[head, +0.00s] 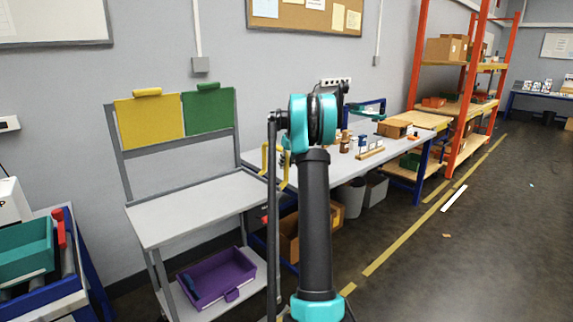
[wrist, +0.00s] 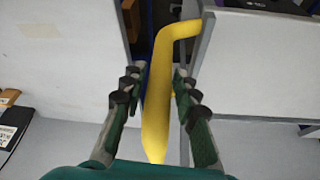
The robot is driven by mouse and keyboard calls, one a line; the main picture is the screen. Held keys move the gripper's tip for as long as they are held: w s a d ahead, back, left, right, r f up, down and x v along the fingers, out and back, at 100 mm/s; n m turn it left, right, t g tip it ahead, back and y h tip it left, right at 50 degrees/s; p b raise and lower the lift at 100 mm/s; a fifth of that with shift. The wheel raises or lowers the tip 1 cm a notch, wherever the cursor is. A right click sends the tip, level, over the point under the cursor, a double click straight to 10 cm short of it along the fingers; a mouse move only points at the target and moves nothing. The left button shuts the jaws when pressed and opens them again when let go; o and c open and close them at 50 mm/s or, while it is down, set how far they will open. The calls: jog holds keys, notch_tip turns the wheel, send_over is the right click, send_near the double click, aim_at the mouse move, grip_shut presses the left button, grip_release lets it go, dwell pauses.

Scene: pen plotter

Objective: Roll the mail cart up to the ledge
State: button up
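The grey cart (head: 190,208) stands left of centre in the head view, with a yellow and a green panel on its upright frame and a purple bin on its lower shelf. A yellow handle (head: 284,172) is at its right end, partly behind my arm. In the wrist view the handle (wrist: 158,95) runs between the fingers of my gripper (wrist: 155,84). The fingers are apart on either side of it, with small gaps visible. In the head view my arm hides the gripper. I cannot tell for sure which edge is the ledge.
A long workbench (head: 345,160) with small items lies right of the cart, bins beneath. Orange shelving (head: 467,85) stands beyond it. A blue-framed stand with a teal bin (head: 25,250) is at the far left. The floor (head: 480,255) at right is mostly clear, with yellow lines.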

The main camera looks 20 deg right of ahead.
grip_shut()
jog(key=s+a, duration=0.3)
jog(key=a, duration=0.5)
jog(key=s+a, duration=0.3)
jog(key=a, duration=0.6)
jog(key=shift+s+a, duration=0.15)
jog(key=shift+o, duration=2.2)
grip_release()
jog(key=shift+a, duration=0.1)
